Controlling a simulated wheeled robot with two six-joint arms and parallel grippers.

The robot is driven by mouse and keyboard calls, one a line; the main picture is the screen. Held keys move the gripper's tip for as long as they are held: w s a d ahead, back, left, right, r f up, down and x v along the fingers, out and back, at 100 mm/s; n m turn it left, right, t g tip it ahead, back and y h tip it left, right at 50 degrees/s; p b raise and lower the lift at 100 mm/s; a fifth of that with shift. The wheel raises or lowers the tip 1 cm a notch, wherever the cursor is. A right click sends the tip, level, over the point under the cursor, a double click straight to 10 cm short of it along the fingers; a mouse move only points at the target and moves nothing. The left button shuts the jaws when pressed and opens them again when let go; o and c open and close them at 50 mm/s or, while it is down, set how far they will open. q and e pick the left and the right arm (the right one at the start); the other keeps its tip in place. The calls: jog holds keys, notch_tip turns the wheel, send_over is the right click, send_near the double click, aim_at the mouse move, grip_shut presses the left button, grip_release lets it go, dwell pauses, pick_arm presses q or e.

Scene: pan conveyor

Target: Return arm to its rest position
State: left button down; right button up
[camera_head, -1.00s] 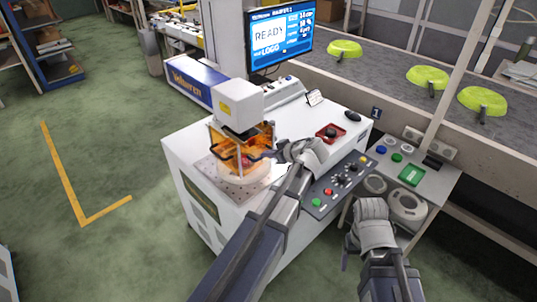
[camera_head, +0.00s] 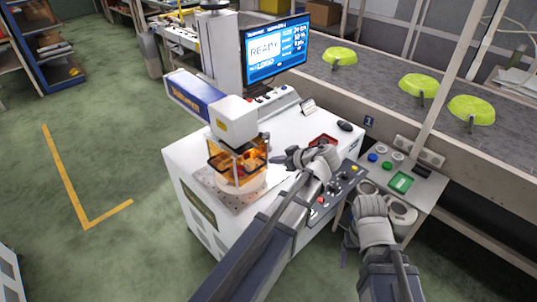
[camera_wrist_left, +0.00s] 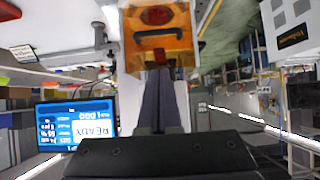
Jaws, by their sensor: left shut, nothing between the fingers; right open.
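My left gripper (camera_head: 292,160) is shut and empty above the white machine cabinet, to the right of the laser machine's orange see-through enclosure (camera_head: 237,163). In the left wrist view its two fingers (camera_wrist_left: 160,78) lie together and point toward the orange enclosure (camera_wrist_left: 158,40). A gap shows between gripper and enclosure in the head view. My right gripper (camera_head: 350,245) is at the lower right, in front of the side panel, with nothing seen in it. Its fingers point down and are partly hidden by the wrist.
The monitor (camera_head: 278,47) reads READY. The control panel (camera_head: 345,185) lies beneath and right of my left arm. The side panel (camera_head: 425,180) with a green button stands right. Several lime pans (camera_head: 418,84) sit on the conveyor (camera_head: 385,95). Open floor (camera_head: 110,160) lies left.

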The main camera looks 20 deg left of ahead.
pick_arm(q)
jog(key=shift+p+v, duration=0.4)
jog(key=shift+v, duration=0.85)
jog(key=shift+d, duration=0.1)
jog(key=s+d+f+m+g+h, duration=0.2)
jog(key=s+d+f+m+h, duration=0.2)
jog(key=s+d+m, duration=0.4)
jog(key=s+d+f+m+g+h, duration=0.2)
jog(key=s+d+f+m+h, duration=0.3)
jog(key=s+d+m, duration=0.4)
jog(key=shift+s+d+f, duration=0.2)
jog(key=shift+s+d, duration=0.2)
jog(key=shift+s, duration=0.55)
jog(key=shift+a, duration=0.1)
